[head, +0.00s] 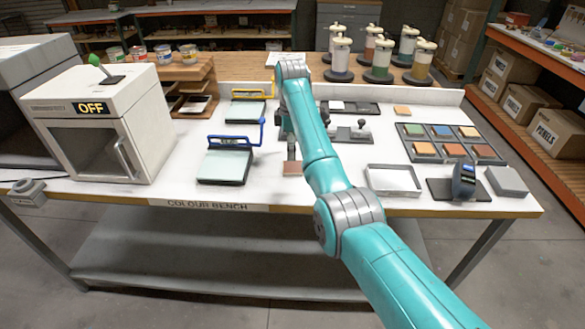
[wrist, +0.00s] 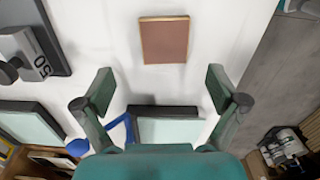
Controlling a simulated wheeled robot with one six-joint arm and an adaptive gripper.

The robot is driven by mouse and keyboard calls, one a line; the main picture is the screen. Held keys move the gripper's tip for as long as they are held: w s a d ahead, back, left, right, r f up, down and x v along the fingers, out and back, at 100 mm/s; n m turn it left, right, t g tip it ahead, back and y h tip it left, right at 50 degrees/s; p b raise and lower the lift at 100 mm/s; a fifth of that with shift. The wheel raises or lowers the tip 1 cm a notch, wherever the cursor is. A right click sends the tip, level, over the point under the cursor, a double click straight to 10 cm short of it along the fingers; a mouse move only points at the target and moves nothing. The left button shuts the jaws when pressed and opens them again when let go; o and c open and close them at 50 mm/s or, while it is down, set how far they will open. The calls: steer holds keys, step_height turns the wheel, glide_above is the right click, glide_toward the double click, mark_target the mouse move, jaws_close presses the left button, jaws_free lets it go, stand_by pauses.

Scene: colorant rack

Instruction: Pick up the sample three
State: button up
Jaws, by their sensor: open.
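A brownish-pink square tile (head: 292,169) lies alone near the front edge of the white bench; it also shows flat on the bench in the wrist view (wrist: 165,41). No readable label shows which tile is sample three. My gripper (wrist: 160,88) is open and empty, its two fingers wide apart. In the wrist view the tile lies beyond the fingertips, between their lines and apart from them. In the head view my arm partly hides the gripper, which is above the bench close to the tile. A dark tray (head: 451,157) at right holds several coloured tiles.
A glass-topped plate with a blue handle (head: 224,166) is left of the tile. An empty shallow tray (head: 393,192) and a dark handheld device (head: 464,180) are to the right. A white oven-like box (head: 103,125) reads OFF. Weights (wrist: 35,62) sit on a dark base.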

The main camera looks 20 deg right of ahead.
mark_target(292, 166)
steer(key=shift+s+f, duration=0.15)
steer(key=shift+f, duration=1.4)
steer(key=shift+s+f, duration=0.15)
steer(key=shift+f, duration=1.4)
steer(key=c, duration=1.1)
